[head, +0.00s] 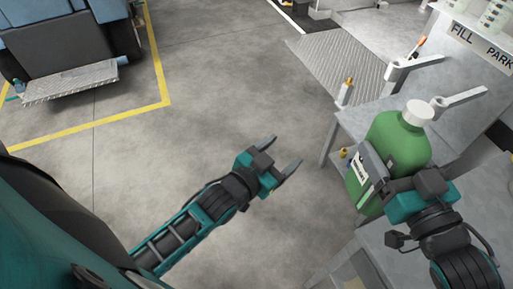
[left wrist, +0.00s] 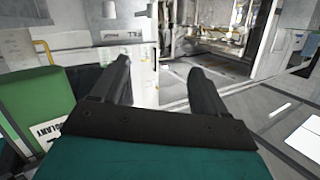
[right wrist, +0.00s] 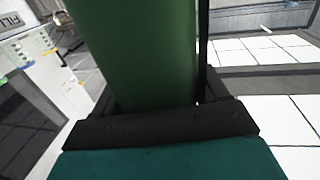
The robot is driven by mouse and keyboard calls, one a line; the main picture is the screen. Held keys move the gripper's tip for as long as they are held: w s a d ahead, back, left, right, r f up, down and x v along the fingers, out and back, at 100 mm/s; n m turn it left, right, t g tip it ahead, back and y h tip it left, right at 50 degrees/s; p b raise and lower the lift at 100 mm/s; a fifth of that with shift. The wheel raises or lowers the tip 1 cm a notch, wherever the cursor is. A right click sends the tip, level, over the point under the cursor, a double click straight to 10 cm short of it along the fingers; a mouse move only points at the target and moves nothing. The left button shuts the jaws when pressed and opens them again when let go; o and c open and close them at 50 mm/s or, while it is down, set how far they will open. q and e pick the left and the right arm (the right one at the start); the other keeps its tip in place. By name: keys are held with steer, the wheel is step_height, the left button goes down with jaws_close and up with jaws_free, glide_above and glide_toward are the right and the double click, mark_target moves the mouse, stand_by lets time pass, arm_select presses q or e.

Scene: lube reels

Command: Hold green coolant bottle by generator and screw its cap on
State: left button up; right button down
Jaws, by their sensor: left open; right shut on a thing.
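The green coolant bottle (head: 398,143) stands upright at the grey bench on the right, with a white cap (head: 419,112) at its top. Whether the cap is threaded on cannot be told. My right gripper (head: 385,172) is shut on the bottle's body from the near side; the bottle fills the space between its fingers in the right wrist view (right wrist: 140,50). My left gripper (head: 286,151) is open and empty over the floor, left of the bottle. The bottle's label side shows at the left edge of the left wrist view (left wrist: 38,100). I cannot identify the generator.
A grey panel marked FILL and PARK (head: 478,48) has light arms (head: 405,68) reaching toward the bottle. A blue machine (head: 70,45) stands inside yellow floor lines. Floor between is clear.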

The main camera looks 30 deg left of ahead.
mark_target(430, 149)
steer(key=shift+r, duration=0.15)
steer(key=shift+w+d+r, duration=0.1)
steer(key=shift+r, duration=0.2)
steer(key=d+m+t+h, duration=0.1)
steer(key=w+d+m+t+h, duration=0.1)
steer(key=d+h, duration=0.1)
steer(key=d+r+m+h, duration=0.1)
steer(key=d, duration=0.1)
steer(key=shift+w+r+m+t+h, duration=0.1)
steer(key=shift+w+m+t+h, duration=0.3)
arm_select(q)
steer(key=s+a+f+n+g+y, duration=0.1)
steer(key=s+a+f+n+g, duration=0.1)
steer(key=s+f, duration=0.7)
steer(key=shift+s+a+f+g+y, duration=0.35)
steer(key=shift+s+a+g, duration=0.4)
steer(key=shift+g, duration=0.45)
arm_select(e)
steer(key=d+f+m+t+h, duration=0.1)
steer(key=d+m+h, duration=0.3)
steer(key=d, duration=0.5)
steer(key=s+f+h, duration=0.1)
steer(key=h, duration=0.1)
steer(key=shift+f+h, duration=0.4)
arm_select(q)
steer(key=shift+r, duration=0.1)
steer(key=shift+c, duration=0.2)
